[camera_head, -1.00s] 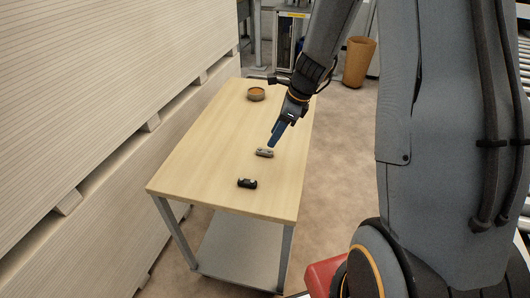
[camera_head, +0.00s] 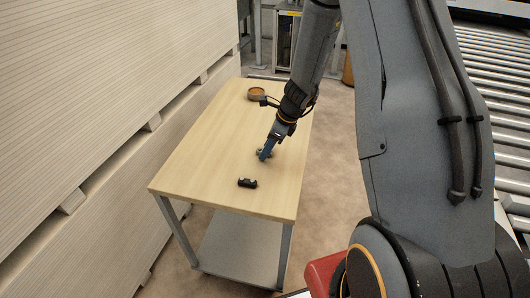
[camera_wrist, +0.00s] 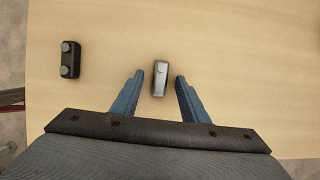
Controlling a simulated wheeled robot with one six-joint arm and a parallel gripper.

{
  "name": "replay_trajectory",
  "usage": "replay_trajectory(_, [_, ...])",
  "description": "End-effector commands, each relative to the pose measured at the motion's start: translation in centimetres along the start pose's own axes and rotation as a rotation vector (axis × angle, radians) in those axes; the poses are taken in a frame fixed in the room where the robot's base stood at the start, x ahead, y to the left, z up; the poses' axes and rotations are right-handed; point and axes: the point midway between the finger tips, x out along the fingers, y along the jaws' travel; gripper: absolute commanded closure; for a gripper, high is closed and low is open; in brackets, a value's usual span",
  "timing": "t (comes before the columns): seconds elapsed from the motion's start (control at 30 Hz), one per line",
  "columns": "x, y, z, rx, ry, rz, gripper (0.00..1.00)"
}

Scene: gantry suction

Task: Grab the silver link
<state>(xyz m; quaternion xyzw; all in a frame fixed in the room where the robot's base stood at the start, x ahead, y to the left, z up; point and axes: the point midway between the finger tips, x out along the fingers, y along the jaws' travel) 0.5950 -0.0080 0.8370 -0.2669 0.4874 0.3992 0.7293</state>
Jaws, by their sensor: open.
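The silver link (camera_wrist: 160,82) lies on the wooden table, and in the wrist view it sits between the tips of my open gripper (camera_wrist: 157,84). Bare table shows on both sides of it, between it and the blue fingers. In the head view my gripper (camera_head: 265,154) is low over the table and hides most of the silver link (camera_head: 269,151). I cannot tell from these views how far the fingertips are above the tabletop.
A black link (camera_head: 247,183) lies nearer the table's front edge; it also shows at left in the wrist view (camera_wrist: 70,59). A round tin (camera_head: 257,94) stands at the table's far end. The table's (camera_head: 205,160) left side is clear. Stacked boards (camera_head: 90,90) stand to the left.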

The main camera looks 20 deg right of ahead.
Motion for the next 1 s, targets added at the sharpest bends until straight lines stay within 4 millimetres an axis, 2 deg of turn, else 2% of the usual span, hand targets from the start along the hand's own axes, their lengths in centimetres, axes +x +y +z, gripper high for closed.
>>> replay_trajectory(0.13, [0.0,0.0,0.0,0.000,0.000,0.000,0.61])
replay_trajectory(0.37, [0.0,0.0,0.0,0.000,0.000,0.000,1.00])
replay_trajectory(0.77, [-0.5,-0.1,0.2,-0.001,-0.001,-0.001,1.00])
replay_trajectory(1.0, [-3.3,-0.1,1.4,-0.003,-0.002,-0.003,1.00])
